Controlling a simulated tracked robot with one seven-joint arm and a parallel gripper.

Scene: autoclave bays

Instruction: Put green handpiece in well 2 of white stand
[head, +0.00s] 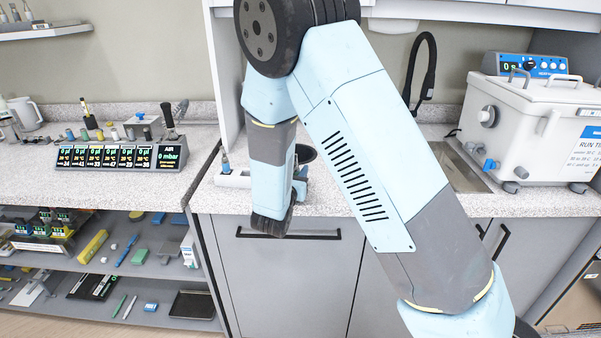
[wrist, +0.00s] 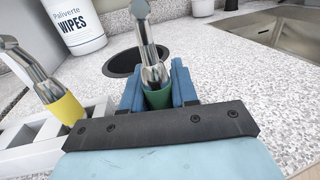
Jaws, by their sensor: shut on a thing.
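The green handpiece (wrist: 157,98) has a green sleeve and a silver angled neck. In the wrist view my gripper (wrist: 158,86) is shut on its green sleeve with blue fingers, and the silver part points up and away. The white stand (wrist: 28,160) lies to the left of my gripper, with square wells. A yellow-sleeved handpiece (wrist: 67,109) stands tilted in one of them. Part of the stand also shows in the head view (head: 232,181), left of my arm. My arm hides the rest of it and the green handpiece there. The well numbers cannot be read.
A dark round opening (wrist: 124,64) in the speckled counter lies behind the held handpiece. A white wipes tub (wrist: 76,27) stands at the back left, and a sink (wrist: 275,32) is at the back right. A white autoclave-like box (head: 535,130) stands at the right.

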